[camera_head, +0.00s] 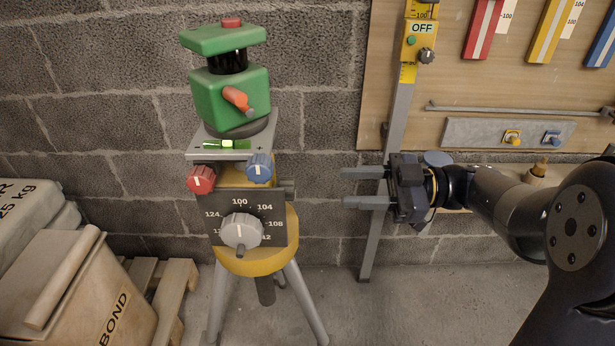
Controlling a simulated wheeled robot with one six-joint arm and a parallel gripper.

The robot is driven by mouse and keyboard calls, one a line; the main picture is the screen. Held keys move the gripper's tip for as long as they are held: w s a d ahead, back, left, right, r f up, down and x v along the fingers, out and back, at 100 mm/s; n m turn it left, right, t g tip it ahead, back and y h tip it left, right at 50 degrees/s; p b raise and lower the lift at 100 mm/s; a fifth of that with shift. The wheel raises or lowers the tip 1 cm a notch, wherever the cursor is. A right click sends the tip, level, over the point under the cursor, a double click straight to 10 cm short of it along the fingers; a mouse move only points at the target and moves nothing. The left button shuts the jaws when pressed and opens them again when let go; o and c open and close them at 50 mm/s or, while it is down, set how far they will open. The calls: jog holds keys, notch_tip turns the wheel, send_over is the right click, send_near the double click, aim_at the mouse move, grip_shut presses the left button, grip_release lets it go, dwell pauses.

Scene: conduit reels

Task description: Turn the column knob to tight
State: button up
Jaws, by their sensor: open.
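A tripod (262,262) with a yellow head carries a green laser level (225,95) on a grey plate. A black dial panel (262,200) with numbers such as 100, 104 and 108 faces me, with a grey knob (241,231) on it. No "tight" mark is readable.
A red knob (201,179) and a blue knob (259,168) sit under the plate. A grey upright rail (372,215) with a yellow "OFF" box (421,42) stands behind my gripper.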

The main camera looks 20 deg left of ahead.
aim_at(287, 189)
jog(key=b+x, duration=0.1)
jog(key=x, duration=0.9)
jog(key=shift+a+f, duration=0.1)
jog(key=c, duration=0.7)
jog(key=shift+m+b, duration=0.3)
